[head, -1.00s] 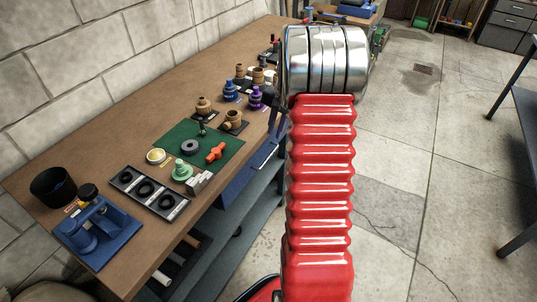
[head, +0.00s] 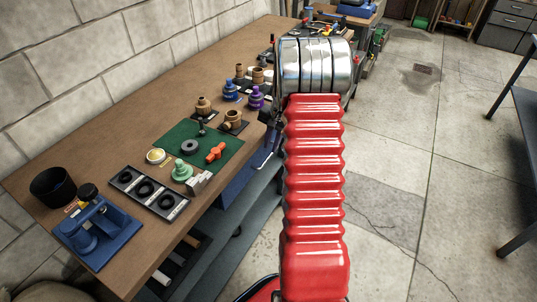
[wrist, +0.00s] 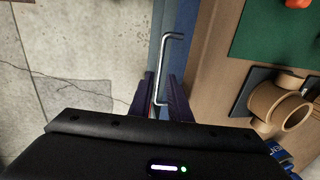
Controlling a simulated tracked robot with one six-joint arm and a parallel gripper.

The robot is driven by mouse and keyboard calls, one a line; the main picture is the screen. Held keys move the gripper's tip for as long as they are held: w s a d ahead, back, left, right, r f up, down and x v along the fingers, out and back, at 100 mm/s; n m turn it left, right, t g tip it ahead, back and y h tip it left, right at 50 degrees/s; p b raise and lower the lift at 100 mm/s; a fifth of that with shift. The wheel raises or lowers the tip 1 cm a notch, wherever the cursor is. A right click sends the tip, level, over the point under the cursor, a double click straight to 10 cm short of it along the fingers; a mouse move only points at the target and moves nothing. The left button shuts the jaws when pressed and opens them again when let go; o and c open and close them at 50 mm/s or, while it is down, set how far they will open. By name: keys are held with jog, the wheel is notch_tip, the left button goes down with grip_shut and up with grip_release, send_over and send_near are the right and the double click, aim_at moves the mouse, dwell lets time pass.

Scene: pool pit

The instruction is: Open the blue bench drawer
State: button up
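The blue drawer front (head: 236,186) shows under the bench top's front edge, partly hidden by my arm. In the wrist view the drawer (wrist: 187,22) is a narrow blue strip beside the bench top. Its silver bar handle (wrist: 163,62) stands out from it. My gripper (wrist: 164,88) is open, with one dark finger on each side of the handle's near end. I cannot tell whether either finger touches the bar. In the head view my gripper (head: 268,128) is at the bench's front edge, mostly hidden behind my arm. The drawer looks closed.
The wooden bench top (head: 130,130) carries a green mat (head: 225,163) with small parts, brown fittings (head: 234,118), a black tray (head: 150,190) and a blue vise-like tool (head: 95,235). Concrete floor (head: 400,200) is clear on the right. A dark table (head: 525,120) stands at the right edge.

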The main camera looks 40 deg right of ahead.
aim_at(268, 158)
jog(key=f, duration=0.4)
jog(key=w+f, duration=0.1)
jog(key=f, duration=0.1)
jog(key=shift+a, duration=0.2)
jog(key=shift+c, duration=0.5)
grip_shut()
